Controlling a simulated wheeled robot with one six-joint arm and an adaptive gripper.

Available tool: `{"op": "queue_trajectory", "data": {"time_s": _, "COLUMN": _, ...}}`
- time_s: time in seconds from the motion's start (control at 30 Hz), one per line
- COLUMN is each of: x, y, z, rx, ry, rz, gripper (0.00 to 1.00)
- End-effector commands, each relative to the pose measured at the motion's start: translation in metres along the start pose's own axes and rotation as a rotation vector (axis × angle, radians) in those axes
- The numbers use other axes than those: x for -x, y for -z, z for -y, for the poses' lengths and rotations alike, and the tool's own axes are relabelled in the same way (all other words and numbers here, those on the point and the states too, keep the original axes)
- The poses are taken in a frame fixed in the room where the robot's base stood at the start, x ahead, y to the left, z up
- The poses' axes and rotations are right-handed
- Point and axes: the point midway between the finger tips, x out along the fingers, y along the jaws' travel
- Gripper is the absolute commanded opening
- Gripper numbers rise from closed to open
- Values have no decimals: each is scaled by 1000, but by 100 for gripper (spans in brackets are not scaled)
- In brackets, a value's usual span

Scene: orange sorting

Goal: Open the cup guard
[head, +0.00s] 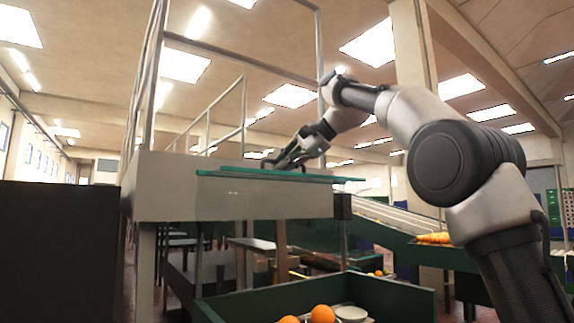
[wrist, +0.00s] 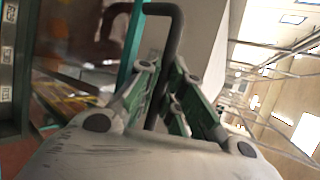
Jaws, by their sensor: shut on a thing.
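The cup guard (head: 240,177) is a teal see-through panel, seen nearly edge-on and roughly level along the top front of a pale box-like frame. In the wrist view its teal edge (wrist: 128,62) runs beside the handle. The dark bent handle (wrist: 177,32) passes between the fingers of my gripper (wrist: 170,92), which is shut on it. In the head view my gripper (head: 283,159) is at the panel's upper side, small and partly merged with the dark handle.
Below the guard stands a green-walled bin (head: 395,296) with oranges (head: 322,314) and a pale round dish (head: 351,313). A sloping conveyor (head: 385,217) and more oranges (head: 433,238) are at right. Metal railings (head: 243,115) rise above the pale frame (head: 225,200). A dark block (head: 60,250) fills the lower left.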

Motion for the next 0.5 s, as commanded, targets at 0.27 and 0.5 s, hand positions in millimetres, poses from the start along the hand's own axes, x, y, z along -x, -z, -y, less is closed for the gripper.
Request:
{"op": "queue_trajectory", "data": {"time_s": 0.27, "x": 0, "y": -1, "z": 1, "rx": 2, "ry": 2, "rz": 0, "gripper": 0}}
{"op": "queue_trajectory", "data": {"time_s": 0.5, "x": 0, "y": 0, "z": 0, "rx": 1, "ry": 1, "rz": 0, "gripper": 31}}
